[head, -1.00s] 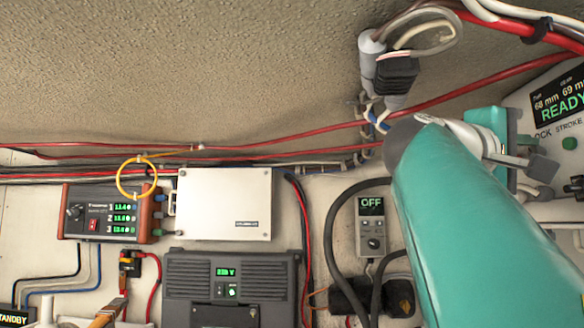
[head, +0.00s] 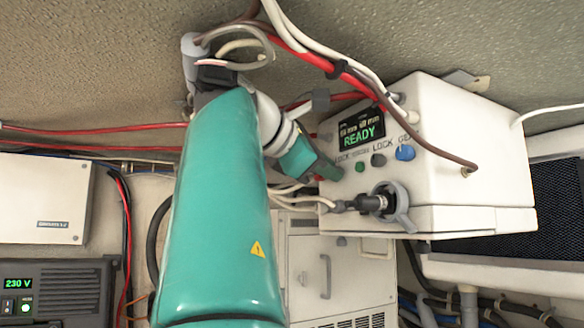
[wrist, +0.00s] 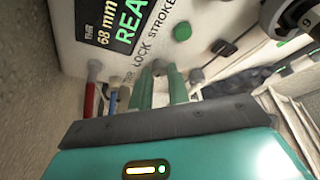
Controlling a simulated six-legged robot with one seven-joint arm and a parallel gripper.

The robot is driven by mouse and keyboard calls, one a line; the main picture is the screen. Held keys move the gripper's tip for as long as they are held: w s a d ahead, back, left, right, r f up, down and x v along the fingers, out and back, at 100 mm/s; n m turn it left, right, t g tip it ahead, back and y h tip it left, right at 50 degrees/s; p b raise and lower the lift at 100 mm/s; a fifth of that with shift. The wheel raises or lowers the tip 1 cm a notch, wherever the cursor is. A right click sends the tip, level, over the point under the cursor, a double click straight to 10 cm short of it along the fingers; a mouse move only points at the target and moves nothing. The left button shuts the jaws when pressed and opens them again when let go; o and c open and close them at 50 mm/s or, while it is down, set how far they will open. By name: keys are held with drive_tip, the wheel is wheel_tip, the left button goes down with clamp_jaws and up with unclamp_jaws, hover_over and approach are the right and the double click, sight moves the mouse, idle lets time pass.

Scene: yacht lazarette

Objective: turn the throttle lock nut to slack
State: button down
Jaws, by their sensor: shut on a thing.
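The white control box (head: 440,165) hangs at the right in the head view, its screen (head: 360,130) reading READY. My gripper (head: 332,174) reaches its front face at the lower left, by the first LOCK label. In the wrist view my gripper (wrist: 163,76) has its two green fingers shut on a small grey nut (wrist: 158,68) just below the LOCK lettering. I take this as the throttle lock nut; the word before LOCK is partly covered. In the head view the gripper hides the nut. The nut's turn position cannot be read.
A black cable plug (head: 372,204) sticks out below. Red and white cables (head: 300,45) run above my arm.

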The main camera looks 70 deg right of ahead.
drive_tip(key=shift+r+n+y, duration=0.1)
drive_tip(key=shift+n+y, duration=0.3)
drive_tip(key=shift+n, duration=0.2)
idle(0.4)
drive_tip(key=c, duration=1.3)
unclamp_jaws()
drive_tip(key=shift+d, duration=0.15)
drive_tip(key=shift+c, duration=0.2)
